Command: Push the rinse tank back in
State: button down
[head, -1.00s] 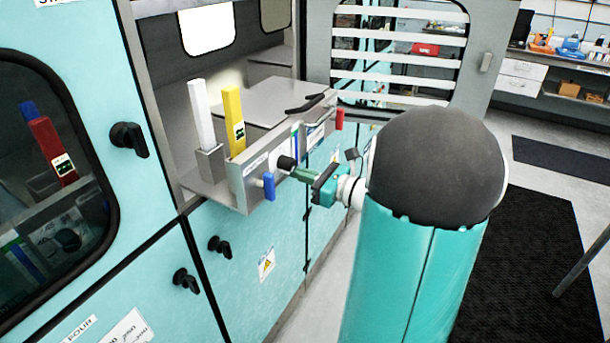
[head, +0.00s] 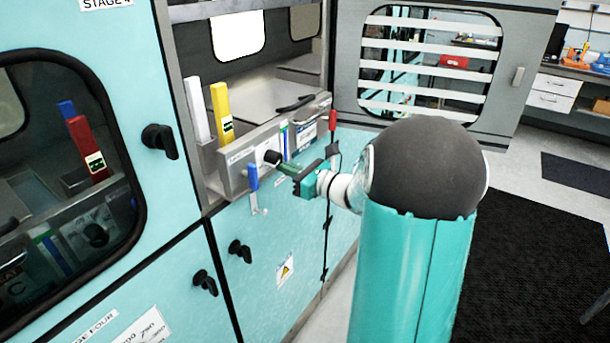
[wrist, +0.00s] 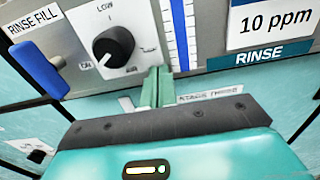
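The rinse tank is a steel module in the opening of the teal cabinet, and its front panel (head: 238,180) faces my arm. The panel looks close to the cabinet face; I cannot tell if it is fully flush. In the wrist view the panel (wrist: 196,28) carries a black dial (wrist: 115,50), a blue gauge strip, a blue fill lever (wrist: 38,68) and a RINSE label (wrist: 261,55). My gripper (head: 284,164) is at the panel with its green fingers (wrist: 157,84) together and nothing visible between them. The fingertips are at the lower panel beside the dial; contact is unclear.
White (head: 197,110) and yellow (head: 222,106) upright handles stand at the tank's left. Black latches (head: 240,250) stick out from the lower doors. A slatted grey door (head: 345,85) stands open behind.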

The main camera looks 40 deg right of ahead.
jog(key=x, duration=1)
jog(key=shift+a, duration=0.1)
jog(key=shift+w+a+r, duration=0.15)
jog(key=shift+w, duration=0.05)
